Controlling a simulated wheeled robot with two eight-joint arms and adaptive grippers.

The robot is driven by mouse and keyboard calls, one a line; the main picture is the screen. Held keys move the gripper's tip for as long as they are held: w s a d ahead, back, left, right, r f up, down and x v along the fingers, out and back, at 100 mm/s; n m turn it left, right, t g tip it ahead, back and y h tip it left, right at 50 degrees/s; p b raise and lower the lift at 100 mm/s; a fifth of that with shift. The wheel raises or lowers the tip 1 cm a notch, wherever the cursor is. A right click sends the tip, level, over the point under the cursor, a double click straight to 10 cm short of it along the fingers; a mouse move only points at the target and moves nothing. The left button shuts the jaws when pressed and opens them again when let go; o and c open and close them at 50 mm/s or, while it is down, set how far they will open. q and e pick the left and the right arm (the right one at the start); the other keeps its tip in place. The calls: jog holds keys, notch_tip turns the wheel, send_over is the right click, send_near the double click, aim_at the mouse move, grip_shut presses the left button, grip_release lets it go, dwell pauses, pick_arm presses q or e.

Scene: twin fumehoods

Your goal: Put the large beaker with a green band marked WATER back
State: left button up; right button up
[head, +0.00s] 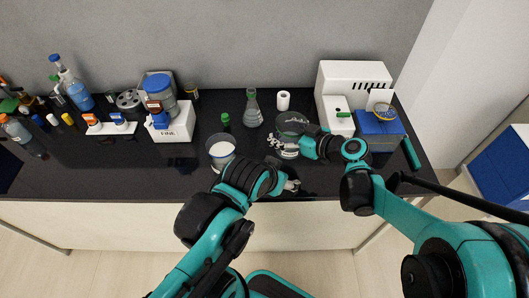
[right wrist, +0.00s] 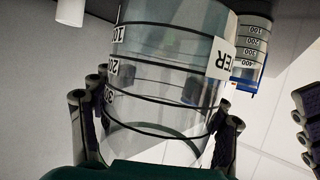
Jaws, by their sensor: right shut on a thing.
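My right gripper (head: 299,147) is shut on a large clear beaker (head: 291,124) near the middle of the black bench in the head view. In the right wrist view the beaker (right wrist: 160,85) fills the middle between the two fingers of the right gripper (right wrist: 155,125). It has black graduation marks and a white label ending in "TER", seen upside down. A greenish tint shows in its upper part in that view. I cannot tell whether its base touches the bench. My left gripper (head: 291,184) is at the bench's front edge, too small to read its jaws.
A second beaker (head: 220,151) with white contents stands to the left. A flask (head: 253,110), a green-capped vial (head: 226,120) and a white roll (head: 283,100) stand behind. White pieces (head: 275,138) lie beside the held beaker. White equipment (head: 349,80) and a blue box (head: 381,127) stand right.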

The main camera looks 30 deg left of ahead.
jog(key=s+a+f, duration=0.1)
jog(key=s+a+f+b, duration=0.1)
jog(key=a, duration=0.1)
jog(key=s+a+f, duration=0.1)
jog(key=shift+s+a+f+b, duration=0.1)
jog(key=shift+a+f+b, duration=0.2)
jog(key=shift+a+f, duration=0.1)
pick_arm(q)
notch_tip(320, 180, down, 4)
jog(key=shift+f+b, duration=0.1)
jog(key=shift+b, duration=0.85)
pick_arm(e)
notch_tip(320, 180, down, 4)
jog(key=shift+r, duration=0.1)
jog(key=o, duration=1.9)
jog(key=shift+c, duration=0.2)
